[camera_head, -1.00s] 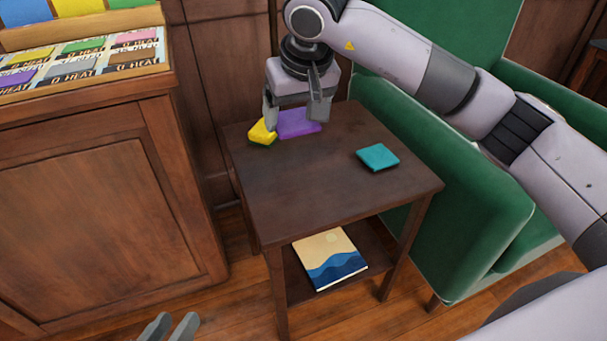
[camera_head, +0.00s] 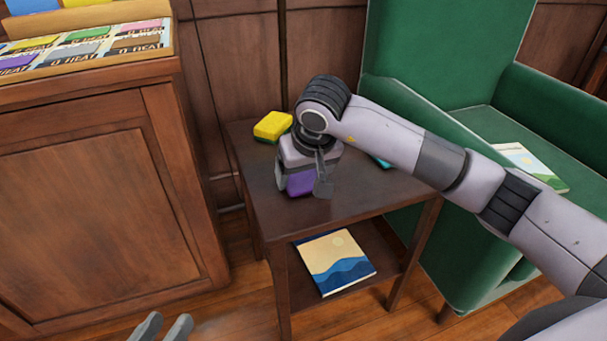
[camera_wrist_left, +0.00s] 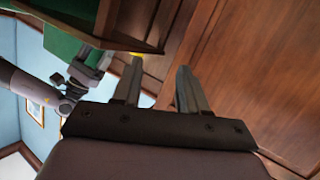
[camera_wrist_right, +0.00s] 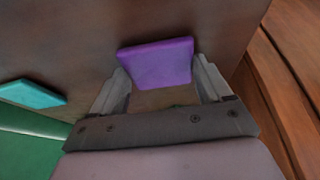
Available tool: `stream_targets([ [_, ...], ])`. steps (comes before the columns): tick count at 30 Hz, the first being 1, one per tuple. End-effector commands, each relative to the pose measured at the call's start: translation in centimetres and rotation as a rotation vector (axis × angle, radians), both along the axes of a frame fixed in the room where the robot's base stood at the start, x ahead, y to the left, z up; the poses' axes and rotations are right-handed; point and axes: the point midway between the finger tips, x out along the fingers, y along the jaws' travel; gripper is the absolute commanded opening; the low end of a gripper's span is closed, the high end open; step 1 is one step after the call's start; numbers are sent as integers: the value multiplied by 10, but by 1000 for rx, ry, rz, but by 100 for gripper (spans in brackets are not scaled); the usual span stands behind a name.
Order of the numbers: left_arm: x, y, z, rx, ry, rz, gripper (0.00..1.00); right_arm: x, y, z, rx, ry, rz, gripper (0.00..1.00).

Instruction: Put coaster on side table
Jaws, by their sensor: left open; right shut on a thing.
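The side table (camera_head: 335,208) is dark wood. My right gripper (camera_head: 302,187) is shut on a flat purple coaster (camera_head: 300,184) over the tabletop's left part; whether the coaster touches the wood is unclear. The right wrist view shows the purple coaster (camera_wrist_right: 156,64) between the fingertips. A teal coaster-like square (camera_head: 383,162) is mostly hidden behind my right arm; it shows in the right wrist view (camera_wrist_right: 32,94). A yellow block (camera_head: 271,126) lies at the tabletop's back left corner. My left gripper (camera_head: 160,328) is open and empty, low at the bottom left.
A book (camera_head: 335,262) lies on the table's lower shelf. A wooden cabinet (camera_head: 80,205) stands at left with a card rack (camera_head: 95,45) on top. A green armchair (camera_head: 455,250) stands close at right, with another book (camera_head: 530,166) on it. The tabletop's front is clear.

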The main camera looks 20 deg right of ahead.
Motion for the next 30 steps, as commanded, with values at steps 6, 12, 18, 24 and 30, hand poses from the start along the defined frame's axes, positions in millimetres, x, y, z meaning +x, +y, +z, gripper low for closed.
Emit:
stream_targets([
  [6, 0, 0, -1, 2, -2, 1, 43, 0, 0, -1, 0, -1, 0, 45],
  [12, 1, 1, 2, 7, -14, 4, 43, 0, 0, -2, 0, 1, -1, 100],
  [18, 0, 1, 5, 5, -16, 2, 43, 0, 0, 0, 0, 1, -1, 100],
  [24, -2, -2, 8, -14, 18, -12, 43, -7, -1, 24, 0, -4, 0, 100],
  [30, 5, -13, 6, -72, 90, -24, 43, -24, -2, 66, -2, -3, 0, 100],
])
